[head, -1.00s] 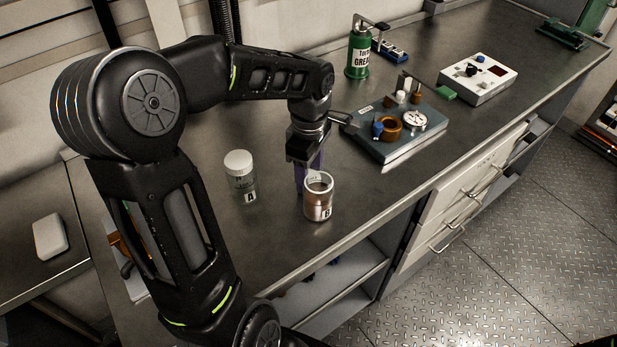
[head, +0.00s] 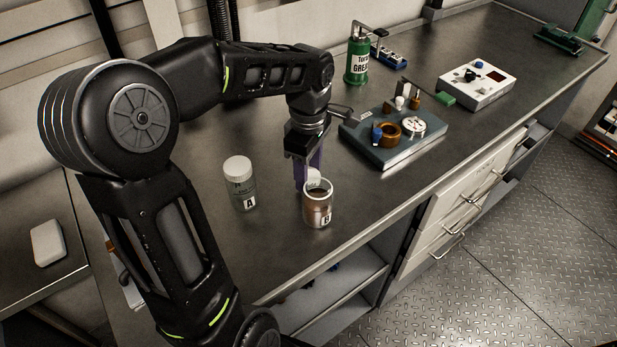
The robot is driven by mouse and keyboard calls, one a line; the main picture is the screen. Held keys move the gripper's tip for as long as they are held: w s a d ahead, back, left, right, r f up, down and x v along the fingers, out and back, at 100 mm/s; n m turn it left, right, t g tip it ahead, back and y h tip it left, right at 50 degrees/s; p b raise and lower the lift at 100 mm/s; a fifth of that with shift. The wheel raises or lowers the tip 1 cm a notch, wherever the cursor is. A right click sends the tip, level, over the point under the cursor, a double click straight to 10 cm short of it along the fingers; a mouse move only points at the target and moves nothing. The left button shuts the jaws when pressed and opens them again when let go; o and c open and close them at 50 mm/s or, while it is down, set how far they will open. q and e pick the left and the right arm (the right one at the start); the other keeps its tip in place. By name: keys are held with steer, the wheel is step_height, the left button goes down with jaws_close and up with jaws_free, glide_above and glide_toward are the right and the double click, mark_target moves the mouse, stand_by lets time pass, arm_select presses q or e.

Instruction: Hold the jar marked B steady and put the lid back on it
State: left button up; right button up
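Jar B (head: 318,208) stands upright on the bench with its label facing the front. Its mouth is open and brownish contents show inside. A small white piece (head: 313,177), perhaps the lid seen at a tilt, shows at the back of its rim. My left gripper (head: 307,178) points down just behind jar B, its purple fingers close to the rim. The white piece overlaps the fingertips, so I cannot tell whether they grip it. My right gripper is out of view.
Jar A (head: 241,187) with a white lid stands left of jar B. A blue-grey tray (head: 378,155) with small parts lies behind to the right. A green grease can (head: 358,60) and white control box (head: 477,82) are farther back. The bench's front edge is close to jar B.

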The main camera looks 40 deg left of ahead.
arm_select(q)
step_height(320, 180, up, 7)
steer(key=shift+r, duration=0.15)
stand_by(0.7)
